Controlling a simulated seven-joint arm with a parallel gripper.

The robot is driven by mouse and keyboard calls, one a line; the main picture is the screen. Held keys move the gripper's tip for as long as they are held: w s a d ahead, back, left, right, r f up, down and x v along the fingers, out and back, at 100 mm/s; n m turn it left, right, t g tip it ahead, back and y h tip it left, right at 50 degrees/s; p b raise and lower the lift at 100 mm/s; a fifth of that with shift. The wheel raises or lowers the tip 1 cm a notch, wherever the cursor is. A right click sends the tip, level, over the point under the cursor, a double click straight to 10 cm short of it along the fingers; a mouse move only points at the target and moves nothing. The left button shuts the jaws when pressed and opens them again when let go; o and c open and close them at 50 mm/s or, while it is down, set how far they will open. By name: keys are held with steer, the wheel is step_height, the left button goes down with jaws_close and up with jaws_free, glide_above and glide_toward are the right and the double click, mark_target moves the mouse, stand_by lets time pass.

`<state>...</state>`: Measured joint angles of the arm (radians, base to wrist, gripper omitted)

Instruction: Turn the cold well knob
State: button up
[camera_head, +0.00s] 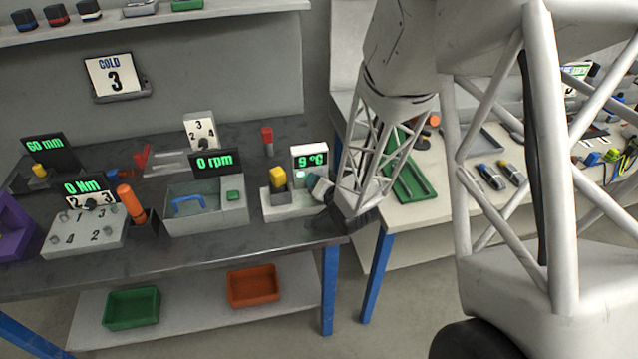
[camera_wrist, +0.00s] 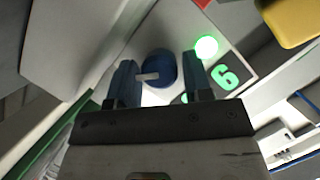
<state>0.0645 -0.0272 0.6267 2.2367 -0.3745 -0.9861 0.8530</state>
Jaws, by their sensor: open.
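The cold well (camera_head: 276,204) is a pale box at the right end of the grey bench, with a yellow block (camera_head: 277,178) on it. Its display (camera_head: 310,158) reads 9 °C in green. In the wrist view the blue round knob (camera_wrist: 160,68) with a white pointer lies between my fingers. My gripper (camera_wrist: 160,63) is open, one finger on each side of the knob; I cannot tell whether either finger touches it. In the head view my gripper is at the right side of the cold well, and the arm hides part of that side.
A sign (camera_head: 114,75) on the wall reads COLD 3. Left of the cold well stands a grey bath (camera_head: 205,215) with a 0 rpm display (camera_head: 214,162). A glowing green light (camera_wrist: 206,47) is close to my right finger. A second table with a green tray (camera_head: 411,180) stands behind my arm.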

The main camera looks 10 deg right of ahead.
steer(key=c, duration=0.6)
steer(key=shift+c, duration=0.2)
steer(key=shift+a+n+g+h, duration=0.15)
steer(key=shift+n+g+h, duration=0.15)
steer(key=shift+n+h, duration=0.7)
steer(key=n+h, duration=0.1)
steer(key=n, duration=0.2)
steer(key=shift+a+h, duration=0.1)
steer(key=shift+h, duration=0.3)
steer(key=n+h, duration=0.2)
steer(key=n, duration=0.1)
steer(key=shift+a, duration=0.1)
steer(key=shift+n+t+h, duration=0.4)
steer(key=shift+n+h, duration=0.8)
steer(key=shift+n, duration=0.7)
